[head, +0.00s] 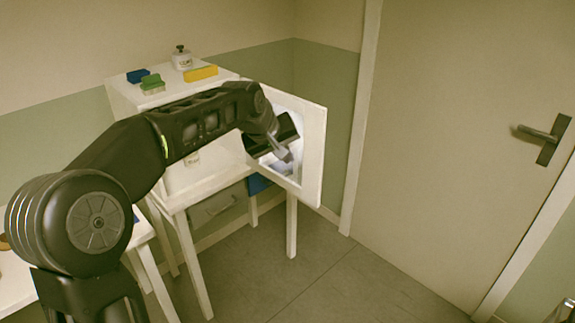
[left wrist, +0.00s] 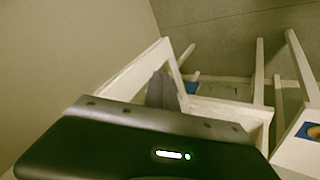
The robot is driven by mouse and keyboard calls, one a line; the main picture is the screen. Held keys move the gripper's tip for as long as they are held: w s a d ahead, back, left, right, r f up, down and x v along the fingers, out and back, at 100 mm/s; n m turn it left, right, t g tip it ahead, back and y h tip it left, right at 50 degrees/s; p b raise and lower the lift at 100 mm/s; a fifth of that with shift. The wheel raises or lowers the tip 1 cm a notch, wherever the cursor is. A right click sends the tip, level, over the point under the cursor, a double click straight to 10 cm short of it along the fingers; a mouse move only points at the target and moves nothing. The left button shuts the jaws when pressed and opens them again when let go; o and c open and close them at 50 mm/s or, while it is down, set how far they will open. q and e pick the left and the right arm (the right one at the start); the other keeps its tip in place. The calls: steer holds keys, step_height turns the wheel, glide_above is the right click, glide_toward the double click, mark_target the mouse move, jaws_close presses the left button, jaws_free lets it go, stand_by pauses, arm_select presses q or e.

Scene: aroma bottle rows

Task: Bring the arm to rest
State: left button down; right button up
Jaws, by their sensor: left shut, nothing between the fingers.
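My left arm reaches in from the left in the head view, across the front of a white cabinet (head: 150,100). My left gripper (head: 287,156) is shut and empty, in front of the cabinet's open framed door (head: 313,150). Its closed fingers (left wrist: 161,90) also show in the left wrist view, close to the white door frame (left wrist: 140,70) in the picture. I cannot tell whether they touch it. My right gripper is not in view.
A white jar (head: 181,60), a yellow block (head: 201,73), a green block (head: 152,84) and a blue block (head: 138,76) stand on the cabinet top. A white table (head: 20,285) is at lower left. The grey floor (head: 340,285) is clear; a closed room door (head: 450,130) is at right.

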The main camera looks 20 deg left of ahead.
arm_select(q)
steer(key=shift+s+d+r, duration=0.15)
steer(key=shift+s+r, duration=0.05)
steer(key=shift+r, duration=0.15)
stand_by(0.3)
steer(key=w+d+f+m+t+h, duration=0.15)
steer(key=d+f+m, duration=0.25)
steer(key=d+f, duration=0.55)
steer(key=s+d+f+m+g, duration=0.15)
steer(key=s+f, duration=0.25)
steer(key=f, duration=0.6)
steer(key=s+d+f+g, duration=0.1)
steer(key=s+d+f, duration=0.2)
steer(key=f, duration=0.7)
steer(key=s+d+f+g, duration=0.2)
steer(key=s+f, duration=0.4)
steer(key=s, duration=0.4)
steer(key=s+d+f+g+h, duration=0.1)
steer(key=s+d+f+g, duration=0.1)
steer(key=s+f, duration=0.4)
steer(key=s+d+f+g, duration=0.1)
steer(key=s+f, duration=0.5)
steer(key=s, duration=0.8)
steer(key=shift+d+f+g, duration=0.2)
steer(key=shift+d+g, duration=0.2)
